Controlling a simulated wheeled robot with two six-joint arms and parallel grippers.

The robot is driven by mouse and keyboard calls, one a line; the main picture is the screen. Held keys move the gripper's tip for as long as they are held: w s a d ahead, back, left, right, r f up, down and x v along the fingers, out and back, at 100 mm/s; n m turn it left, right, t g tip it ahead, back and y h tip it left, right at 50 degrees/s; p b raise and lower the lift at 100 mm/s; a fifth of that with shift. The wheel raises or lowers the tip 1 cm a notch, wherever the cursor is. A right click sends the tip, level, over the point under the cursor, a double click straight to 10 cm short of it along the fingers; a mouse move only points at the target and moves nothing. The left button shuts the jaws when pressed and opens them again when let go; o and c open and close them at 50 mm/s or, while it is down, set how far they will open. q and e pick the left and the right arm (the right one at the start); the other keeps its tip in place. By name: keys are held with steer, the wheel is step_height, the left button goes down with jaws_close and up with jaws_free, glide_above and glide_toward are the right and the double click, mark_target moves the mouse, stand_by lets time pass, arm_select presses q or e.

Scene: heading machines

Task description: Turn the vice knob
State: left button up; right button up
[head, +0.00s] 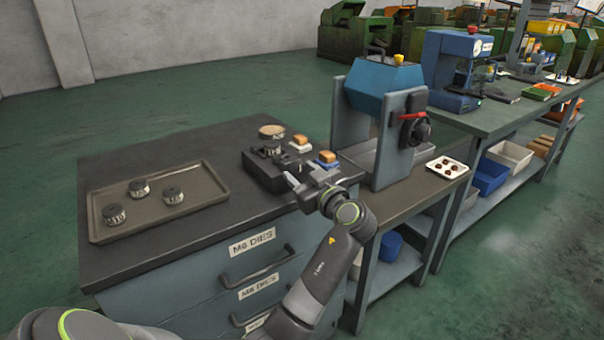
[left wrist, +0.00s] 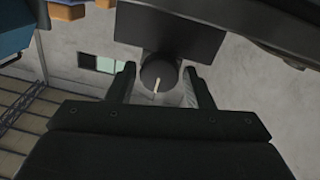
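The vice (head: 265,178) is a dark block on the bench top, near its right end. Its round dark knob (left wrist: 158,72), with a pale line on its face, shows in the left wrist view. My left gripper (head: 303,180) is at the near right side of the vice and hides the knob in the head view. In the left wrist view its two fingers (left wrist: 161,85) stand apart on either side of the knob, with a visible gap at each side. My right gripper is not in view.
A tray (head: 215,202) with three round dies lies on the left of the bench (head: 130,165). A blue-topped machine (head: 384,78) stands close on the right.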

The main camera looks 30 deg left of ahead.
arm_select(q)
steer(key=c, duration=0.6)
steer(key=shift+c, duration=0.2)
